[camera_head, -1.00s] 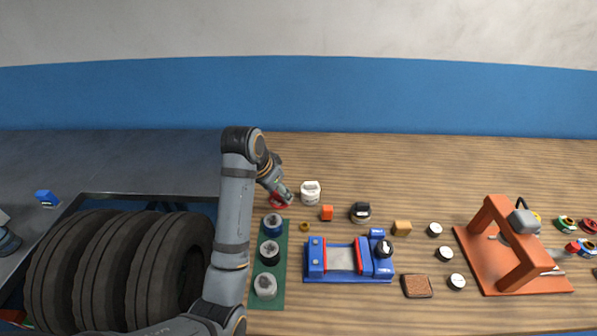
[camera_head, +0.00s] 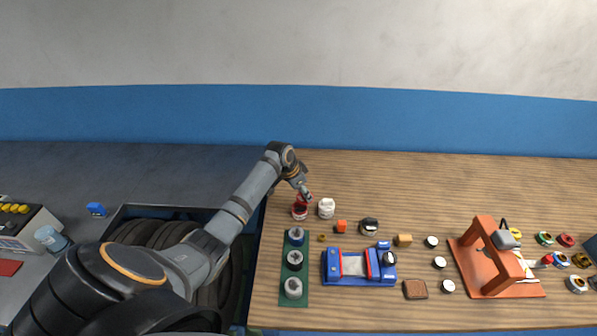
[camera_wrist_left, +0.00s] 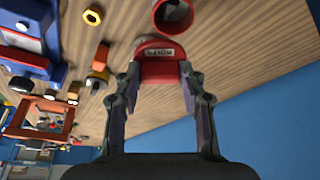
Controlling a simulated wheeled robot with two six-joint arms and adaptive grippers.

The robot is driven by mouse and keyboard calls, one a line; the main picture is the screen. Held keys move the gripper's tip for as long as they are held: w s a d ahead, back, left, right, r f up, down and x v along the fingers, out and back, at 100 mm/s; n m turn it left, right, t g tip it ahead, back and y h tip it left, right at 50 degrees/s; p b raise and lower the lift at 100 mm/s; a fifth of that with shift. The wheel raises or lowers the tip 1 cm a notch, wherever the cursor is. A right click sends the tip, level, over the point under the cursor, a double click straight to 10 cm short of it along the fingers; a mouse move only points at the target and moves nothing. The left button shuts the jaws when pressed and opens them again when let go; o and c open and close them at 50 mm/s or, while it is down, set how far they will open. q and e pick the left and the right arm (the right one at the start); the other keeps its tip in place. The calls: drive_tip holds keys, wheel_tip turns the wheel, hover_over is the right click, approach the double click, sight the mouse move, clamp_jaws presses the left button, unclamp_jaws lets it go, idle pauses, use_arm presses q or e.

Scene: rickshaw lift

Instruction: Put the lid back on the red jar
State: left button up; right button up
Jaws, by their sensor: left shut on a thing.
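The red jar (camera_head: 299,212) stands near the left part of the wooden bench, beside a white jar (camera_head: 326,208). In the left wrist view the red jar (camera_wrist_left: 160,22) is at the top edge, its dark open mouth showing. My left gripper (camera_head: 307,196) is just behind and right of the red jar in the head view. In the wrist view it (camera_wrist_left: 160,75) is shut on a red lid (camera_wrist_left: 160,70), which is apart from the jar in the picture. A pale label with lettering shows at the lid's upper edge. My right gripper is not in view.
A blue vise (camera_head: 345,280), orange block (camera_head: 341,226), black-topped jar (camera_head: 369,227) and orange press (camera_head: 490,270) stand to the right. The bench behind the jars is clear up to the blue wall.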

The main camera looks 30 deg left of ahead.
sight(298, 196)
use_arm(q)
drive_tip(key=shift+s+a+r, duration=0.1)
drive_tip(key=shift+a, duration=0.5)
drive_tip(key=shift+s+a+r, duration=0.1)
drive_tip(key=shift+a, duration=0.5)
drive_tip(key=shift+w+d+f, duration=0.1)
drive_tip(key=shift+f, duration=0.1)
drive_tip(key=shift+w+f+b, duration=0.1)
drive_tip(key=shift+f+b, duration=0.35)
drive_tip(key=shift+b, duration=0.1)
drive_tip(key=shift+f+b, duration=0.35)
wheel_tip(298, 196, down, 3)
drive_tip(key=b, duration=0.3)
drive_tip(key=shift+r, duration=0.15)
drive_tip(key=shift+f+b, duration=0.4)
drive_tip(key=shift+f, duration=0.6)
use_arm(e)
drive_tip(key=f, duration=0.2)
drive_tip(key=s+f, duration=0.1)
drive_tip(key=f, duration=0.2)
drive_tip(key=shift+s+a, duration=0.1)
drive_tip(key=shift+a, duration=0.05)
use_arm(q)
drive_tip(key=shift+r+p, duration=0.15)
drive_tip(key=shift+p, duration=0.45)
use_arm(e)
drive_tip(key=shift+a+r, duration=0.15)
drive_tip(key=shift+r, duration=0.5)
